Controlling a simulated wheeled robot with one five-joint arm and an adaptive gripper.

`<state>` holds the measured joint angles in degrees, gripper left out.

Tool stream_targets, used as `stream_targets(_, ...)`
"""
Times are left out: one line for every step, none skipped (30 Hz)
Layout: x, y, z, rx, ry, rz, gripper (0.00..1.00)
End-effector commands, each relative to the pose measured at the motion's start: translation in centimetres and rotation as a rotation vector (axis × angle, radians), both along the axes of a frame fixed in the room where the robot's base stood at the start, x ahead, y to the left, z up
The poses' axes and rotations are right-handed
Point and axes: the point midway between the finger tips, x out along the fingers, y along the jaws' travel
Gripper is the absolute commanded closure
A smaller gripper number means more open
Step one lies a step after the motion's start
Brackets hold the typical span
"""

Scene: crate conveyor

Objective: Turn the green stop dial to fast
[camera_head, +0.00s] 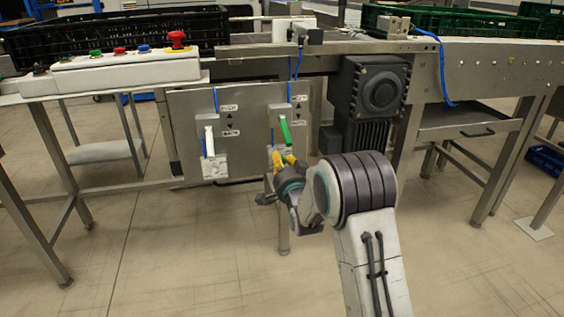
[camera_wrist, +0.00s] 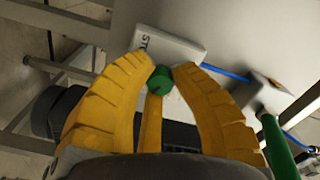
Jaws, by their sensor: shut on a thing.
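The green stop dial (camera_wrist: 160,79) is a small round green knob between the yellow fingertips of my gripper (camera_wrist: 160,71) in the wrist view. The fingers are shut on it. It sits by a white box (camera_wrist: 170,46) with partly readable black lettering. In the head view my gripper (camera_head: 285,161) reaches the lower end of the right-hand control on the grey panel, and its fingers hide the dial. The dial's pointer and the fast mark cannot be made out.
A green lever (camera_head: 284,131) stands just above my gripper; it shows at right in the wrist view (camera_wrist: 276,146). A white lever (camera_head: 209,140) is on the panel's left. A dark motor (camera_head: 378,88) is to the right. A button box (camera_head: 125,66) is at upper left.

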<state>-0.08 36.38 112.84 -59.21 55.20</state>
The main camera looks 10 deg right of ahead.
Motion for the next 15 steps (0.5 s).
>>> stream_targets(-0.01,0.19,-0.29,0.012,0.007,0.003,1.0)
stream_targets(-0.01,0.2,-0.3,0.02,0.007,0.003,1.0)
stream_targets(-0.01,0.2,-0.29,0.027,0.007,0.003,1.0)
stream_targets(-0.01,0.2,-0.29,0.032,0.007,0.004,1.0)
stream_targets(-0.01,0.21,-0.28,0.036,0.007,0.004,1.0)
stream_targets(-0.01,0.21,-0.28,0.04,0.007,0.004,1.0)
stream_targets(-0.01,0.21,-0.27,0.043,0.007,0.004,1.0)
stream_targets(-0.01,0.21,-0.27,0.045,0.007,0.004,1.0)
stream_targets(-0.01,0.21,-0.27,0.047,0.007,0.004,1.0)
stream_targets(-0.01,0.22,-0.26,0.048,0.007,0.004,1.0)
stream_targets(-0.01,0.22,-0.26,0.048,0.007,0.004,1.0)
stream_targets(-0.01,0.23,-0.27,0.049,0.007,0.004,1.0)
stream_targets(-0.01,0.23,-0.25,0.049,0.006,0.003,1.0)
stream_targets(-0.01,0.23,-0.26,0.048,0.007,0.004,1.0)
stream_targets(-0.01,0.23,-0.26,0.048,0.006,0.003,1.0)
